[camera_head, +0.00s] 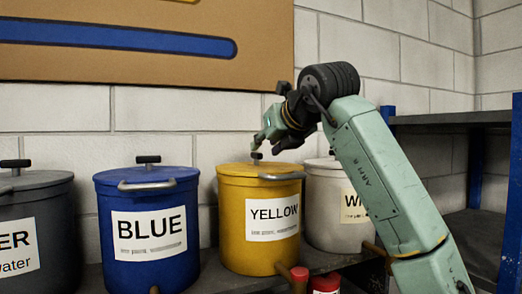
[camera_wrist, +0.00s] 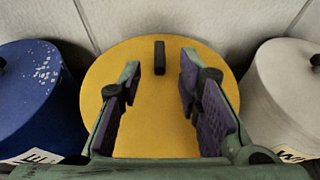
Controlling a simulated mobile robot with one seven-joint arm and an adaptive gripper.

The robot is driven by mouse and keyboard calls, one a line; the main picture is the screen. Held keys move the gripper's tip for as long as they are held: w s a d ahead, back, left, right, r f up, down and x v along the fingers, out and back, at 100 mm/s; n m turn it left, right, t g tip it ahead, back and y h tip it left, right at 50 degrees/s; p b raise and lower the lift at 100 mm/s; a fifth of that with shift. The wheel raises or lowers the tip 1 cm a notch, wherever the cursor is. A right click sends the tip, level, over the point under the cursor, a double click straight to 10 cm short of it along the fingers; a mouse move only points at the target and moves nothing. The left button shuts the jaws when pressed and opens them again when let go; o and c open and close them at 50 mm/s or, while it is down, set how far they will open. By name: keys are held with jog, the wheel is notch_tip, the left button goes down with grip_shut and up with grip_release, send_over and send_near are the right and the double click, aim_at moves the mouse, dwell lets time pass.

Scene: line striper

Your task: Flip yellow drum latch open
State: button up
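The yellow drum (camera_head: 235,220) stands on the shelf with a "YELLOW" label on its front and a metal bar handle (camera_head: 282,176) at its rim. A small black latch (camera_head: 257,156) stands upright on its lid. My gripper (camera_head: 262,141) hangs just above the lid, close to the latch. In the wrist view my gripper (camera_wrist: 160,72) is open, its two purple-padded fingers spread over the yellow lid (camera_wrist: 158,130). The black latch (camera_wrist: 159,52) shows beyond and between the fingertips. Nothing is held, and I cannot tell any contact.
A blue drum (camera_head: 150,240) stands left of the yellow one, a white drum (camera_head: 325,205) close on its right, and a dark grey drum (camera_head: 45,245) at far left. A brick wall is close behind. A red-capped pipe (camera_head: 299,274) is in front.

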jog(key=v, duration=0.7)
dwell(0.3)
